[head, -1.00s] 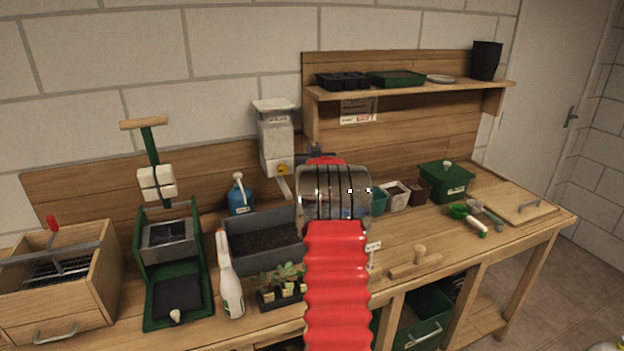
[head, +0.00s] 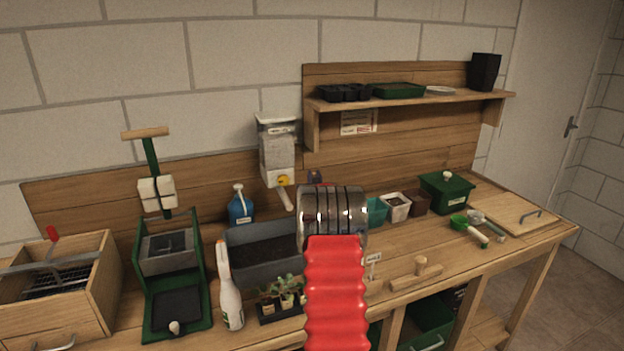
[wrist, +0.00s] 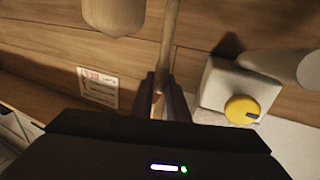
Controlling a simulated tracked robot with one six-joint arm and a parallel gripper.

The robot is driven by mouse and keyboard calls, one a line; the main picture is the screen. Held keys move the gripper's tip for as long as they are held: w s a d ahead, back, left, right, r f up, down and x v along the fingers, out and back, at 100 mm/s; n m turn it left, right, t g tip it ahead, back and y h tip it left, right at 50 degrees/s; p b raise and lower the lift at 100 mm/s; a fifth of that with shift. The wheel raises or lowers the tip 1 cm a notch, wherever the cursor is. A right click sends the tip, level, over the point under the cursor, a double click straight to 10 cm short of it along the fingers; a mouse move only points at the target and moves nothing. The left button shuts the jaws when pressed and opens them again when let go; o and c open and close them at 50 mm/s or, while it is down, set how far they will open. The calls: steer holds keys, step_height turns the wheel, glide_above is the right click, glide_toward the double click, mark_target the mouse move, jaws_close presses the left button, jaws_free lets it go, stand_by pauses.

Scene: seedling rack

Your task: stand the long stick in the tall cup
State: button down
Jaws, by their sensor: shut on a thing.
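In the wrist view my gripper (wrist: 161,88) is shut on a thin pale wooden stick (wrist: 171,35), which runs up from between the dark fingers to the top edge. A thick, round-ended pale brown thing (wrist: 113,16) shows at the top left of that view, apart from the stick; I cannot tell what it is. In the head view my red arm and metal wrist hide the gripper and the stick. I cannot make out the tall cup for certain in either view.
A dispenser with a yellow knob (wrist: 242,109) is close to my gripper. The bench holds a grey soil trough (head: 262,265), a white spray bottle (head: 229,295), seedlings (head: 280,298), small pots (head: 397,207) and a green box (head: 446,193). A shelf (head: 410,102) is above.

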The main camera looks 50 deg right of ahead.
steer(key=c, duration=1.7)
jaws_free()
steer(key=v, duration=1.2)
steer(key=shift+r, duration=0.1)
